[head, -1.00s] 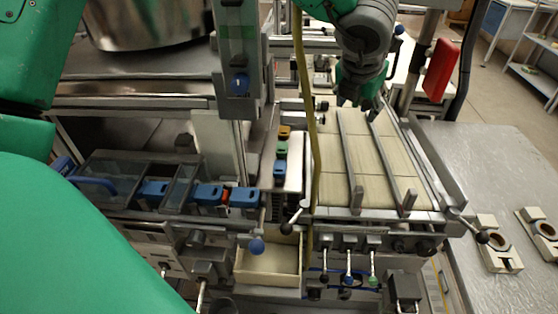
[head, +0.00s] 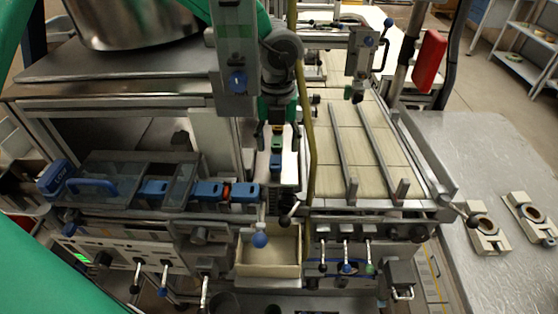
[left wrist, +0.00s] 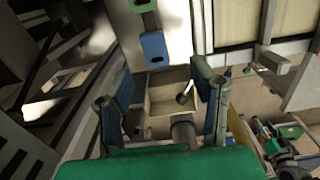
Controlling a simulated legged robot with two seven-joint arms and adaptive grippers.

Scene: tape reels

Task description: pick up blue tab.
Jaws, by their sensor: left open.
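The blue tab (head: 276,163) lies at the near end of a row on a narrow light strip, left of the yellow post. A green tab (head: 276,146) sits behind it, and the orange tab at the far end is mostly hidden by my gripper. My left gripper (head: 278,137) is open and empty, pointing down over the row. In the left wrist view, the blue tab (left wrist: 155,48) shows beyond the gap between the spread fingers (left wrist: 160,78), apart from both. The green tab shows there too, at the top. My right gripper is not in view.
The yellow post (head: 309,130) stands just right of the strip. A conveyor with metal rails (head: 343,150) lies further right. A glass-topped case with blue pieces (head: 118,178) is on the left. An open tray (head: 270,268) and several levers are in front.

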